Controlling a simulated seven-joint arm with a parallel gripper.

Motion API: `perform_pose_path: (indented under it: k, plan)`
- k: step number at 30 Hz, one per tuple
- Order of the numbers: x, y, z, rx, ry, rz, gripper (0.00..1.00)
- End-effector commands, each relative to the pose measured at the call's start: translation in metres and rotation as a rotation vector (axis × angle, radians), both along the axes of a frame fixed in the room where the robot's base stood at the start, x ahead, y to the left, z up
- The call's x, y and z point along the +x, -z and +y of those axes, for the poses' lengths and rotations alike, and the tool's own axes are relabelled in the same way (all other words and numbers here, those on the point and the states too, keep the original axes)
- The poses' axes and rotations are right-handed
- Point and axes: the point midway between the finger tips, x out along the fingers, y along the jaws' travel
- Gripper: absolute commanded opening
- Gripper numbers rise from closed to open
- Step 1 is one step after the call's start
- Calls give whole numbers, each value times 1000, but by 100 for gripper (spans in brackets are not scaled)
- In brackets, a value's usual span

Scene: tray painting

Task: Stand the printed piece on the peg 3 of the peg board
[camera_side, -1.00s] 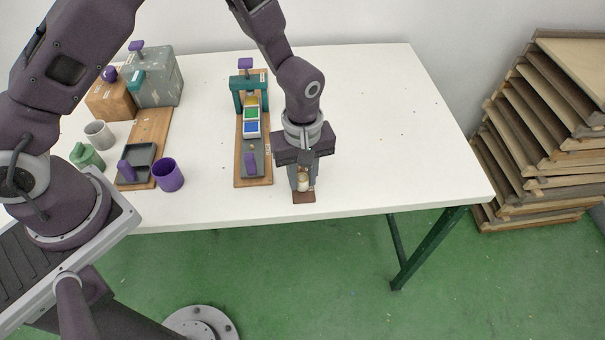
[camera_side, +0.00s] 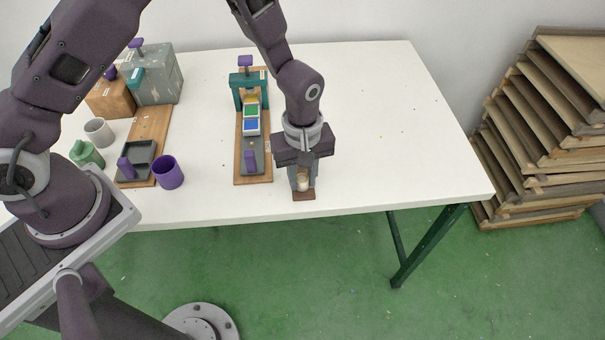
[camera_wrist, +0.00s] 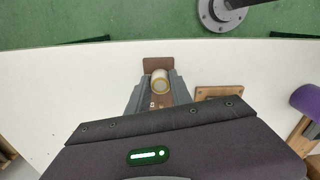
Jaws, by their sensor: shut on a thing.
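A small cream cylinder, which I take as the printed piece (camera_wrist: 160,86), stands between my fingers in the wrist view, with a yellowish ring on its end. It also shows in the side view (camera_side: 303,182), low between the fingertips. My gripper (camera_side: 302,180) is shut on it, over a small brown board (camera_side: 304,196) near the table's front edge. This seems to be the peg board (camera_wrist: 157,63). My fingers and the piece hide most of it, and I see no peg or number clearly. I cannot tell whether the piece touches the board.
Left of my gripper is a wooden strip (camera_side: 239,178) with a teal frame (camera_side: 234,92) and coloured squares. Further left are a purple cup (camera_side: 168,174), a grey cup (camera_side: 98,132), a green pot (camera_side: 86,154) and a grey box (camera_side: 158,80). The table's right side is clear.

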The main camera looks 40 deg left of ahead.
Motion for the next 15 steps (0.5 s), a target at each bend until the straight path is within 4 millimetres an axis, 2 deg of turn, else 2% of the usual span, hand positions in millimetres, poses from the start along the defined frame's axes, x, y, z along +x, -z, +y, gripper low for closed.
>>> perform_pose_path:
  k: [4,5,8,15]
  plan:
    - [0,0,0,0,0,0,0]
    - [0,0,0,0,0,0,30]
    - [0,0,0,0,-1,0,50]
    - [0,0,0,0,-1,0,51]
